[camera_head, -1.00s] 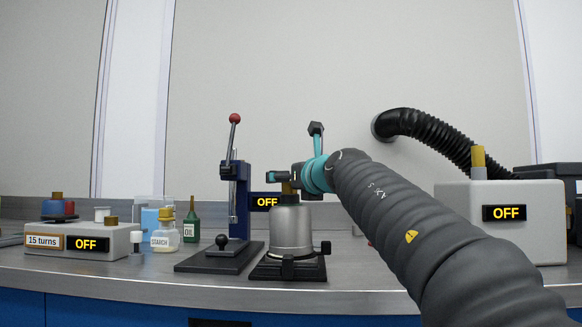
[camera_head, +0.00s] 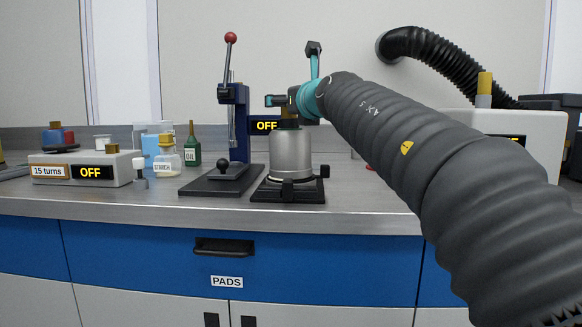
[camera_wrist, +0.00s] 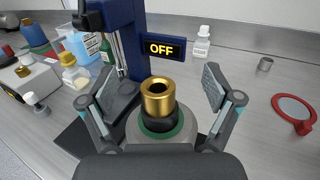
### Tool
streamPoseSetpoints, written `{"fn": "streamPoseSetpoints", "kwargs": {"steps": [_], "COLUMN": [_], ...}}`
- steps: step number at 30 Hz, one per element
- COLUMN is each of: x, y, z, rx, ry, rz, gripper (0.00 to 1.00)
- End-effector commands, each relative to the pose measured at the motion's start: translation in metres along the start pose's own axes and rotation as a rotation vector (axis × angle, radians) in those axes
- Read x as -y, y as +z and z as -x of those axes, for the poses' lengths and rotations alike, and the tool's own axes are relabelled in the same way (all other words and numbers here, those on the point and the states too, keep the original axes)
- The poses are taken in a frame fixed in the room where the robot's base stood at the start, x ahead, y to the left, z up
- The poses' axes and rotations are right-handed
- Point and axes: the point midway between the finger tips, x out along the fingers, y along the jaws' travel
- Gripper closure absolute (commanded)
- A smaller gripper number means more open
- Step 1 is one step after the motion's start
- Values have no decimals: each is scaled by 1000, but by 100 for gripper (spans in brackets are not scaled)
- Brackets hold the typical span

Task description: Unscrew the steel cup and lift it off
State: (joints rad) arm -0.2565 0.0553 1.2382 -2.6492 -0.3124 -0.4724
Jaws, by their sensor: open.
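The steel cup (camera_head: 291,153) is a silver-grey cylinder, upright in a black clamp base (camera_head: 288,193) on the bench. A brass fitting (camera_wrist: 158,98) rises from its top, with a black collar and a green ring around it; the fitting hides part of the top. My gripper (camera_head: 284,101) is above the cup in the head view. In the wrist view my gripper (camera_wrist: 158,88) is open, one finger on each side of the brass fitting with visible gaps. It holds nothing. Most of the cup's side is hidden in the wrist view.
A blue lever press (camera_head: 239,125) stands close left of the cup, with an OFF display (camera_head: 264,125) behind. Bottles and a control box (camera_head: 85,168) stand left.

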Motion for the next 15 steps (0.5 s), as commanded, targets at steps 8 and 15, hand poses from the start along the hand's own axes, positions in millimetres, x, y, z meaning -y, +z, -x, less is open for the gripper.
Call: {"fn": "streamPoseSetpoints", "kwargs": {"steps": [8,15], "x": [0,0], "y": [-12,-30], "z": [0,0], "rx": [0,-1], "ry": [0,0], "rz": [-1,-1], "gripper": [11,11]}}
